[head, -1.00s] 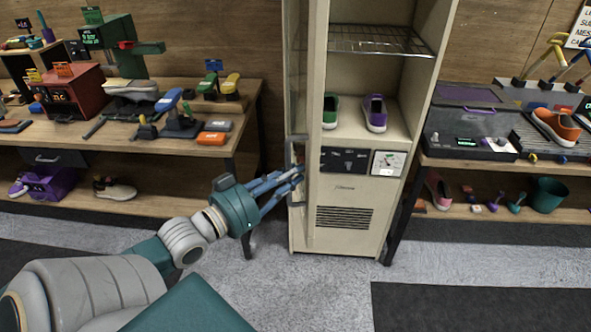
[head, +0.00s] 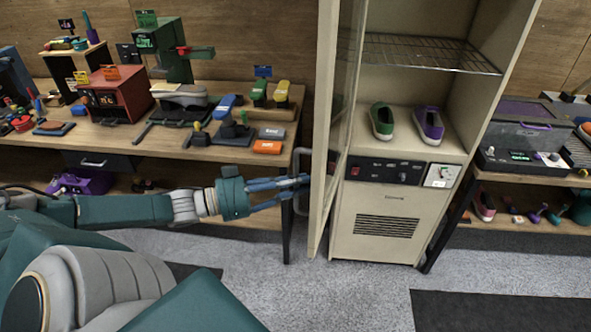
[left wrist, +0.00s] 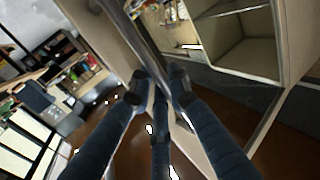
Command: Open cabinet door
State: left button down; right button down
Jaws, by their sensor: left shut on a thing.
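The beige cabinet (head: 375,245) stands upright right of centre in the head view. Its glass-paned door (head: 327,90) stands swung out at the cabinet's left side, seen close to edge-on, and the shelves show uncovered. A curved silver handle (head: 296,160) sits on the door's left-hand face. My left gripper (head: 303,181) reaches in from the left and is shut on this handle. In the left wrist view, the fingers (left wrist: 156,90) close around the silver handle bar (left wrist: 138,42); the exact contact is partly hidden. My right gripper is not in view.
Inside the cabinet are a wire rack (head: 425,52), a green shoe (head: 382,121) and a purple shoe (head: 429,124). A wooden workbench (head: 165,152) with tools stands left, close to the door. Another bench with a grey machine (head: 520,137) stands right. Grey floor lies clear in front.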

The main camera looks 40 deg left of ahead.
pick_arm(q)
jog(key=shift+d+f, duration=0.15)
jog(key=shift+f, duration=0.2)
jog(key=c, duration=1.7)
grip_release()
jog(key=shift+s, duration=0.1)
jog(key=shift+o, duration=0.2)
jog(key=shift+r, duration=0.2)
jog(key=v, duration=1.2)
